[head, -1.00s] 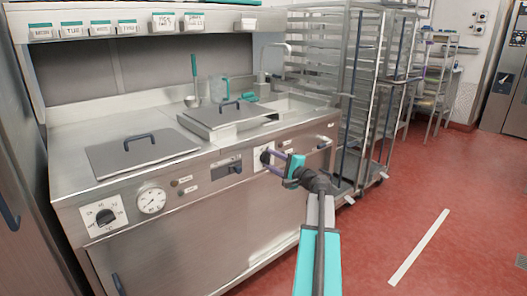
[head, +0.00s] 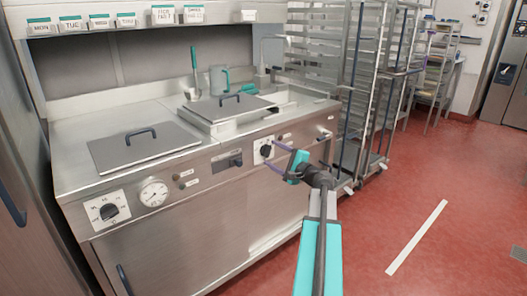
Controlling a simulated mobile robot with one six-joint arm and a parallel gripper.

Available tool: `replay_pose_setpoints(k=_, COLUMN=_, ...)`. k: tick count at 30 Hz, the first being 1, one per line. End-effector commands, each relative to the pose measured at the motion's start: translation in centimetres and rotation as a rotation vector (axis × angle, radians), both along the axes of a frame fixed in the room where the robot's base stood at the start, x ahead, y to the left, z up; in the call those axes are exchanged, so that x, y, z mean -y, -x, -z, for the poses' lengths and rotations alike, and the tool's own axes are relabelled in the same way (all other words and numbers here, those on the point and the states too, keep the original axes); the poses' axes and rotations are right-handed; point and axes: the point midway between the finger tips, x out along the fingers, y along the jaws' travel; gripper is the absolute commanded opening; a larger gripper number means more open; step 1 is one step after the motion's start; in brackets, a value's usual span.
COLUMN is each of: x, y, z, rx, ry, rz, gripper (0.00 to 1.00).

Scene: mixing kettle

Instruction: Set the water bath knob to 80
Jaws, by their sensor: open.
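A black rotary knob (head: 266,150) sits on a white dial plate on the front panel, at the right of the counter. My gripper (head: 271,153) is open, its two purple fingers pointing at this knob, one tip above and one below it in the picture. Whether the tips touch the knob or stop short cannot be told. The dial's numbers are too small to read. A second black knob (head: 109,211) on a similar plate is at the left end of the panel, with no gripper near it.
A round gauge (head: 154,194) and a small display (head: 228,161) are on the same panel. Lidded basins (head: 140,151), a ladle (head: 195,75) and a clear jug (head: 218,80) are on the counter. A tall rack (head: 345,90) stands to the right. The red floor in front is clear.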

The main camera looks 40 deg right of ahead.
Motion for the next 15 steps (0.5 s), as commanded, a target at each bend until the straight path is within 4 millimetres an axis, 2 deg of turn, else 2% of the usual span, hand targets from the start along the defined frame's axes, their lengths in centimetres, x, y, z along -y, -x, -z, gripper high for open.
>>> replay_pose_setpoints(k=15, x=-0.3, y=4.2, z=0.0, rx=0.000, ry=0.000, rz=0.001, gripper=0.61)
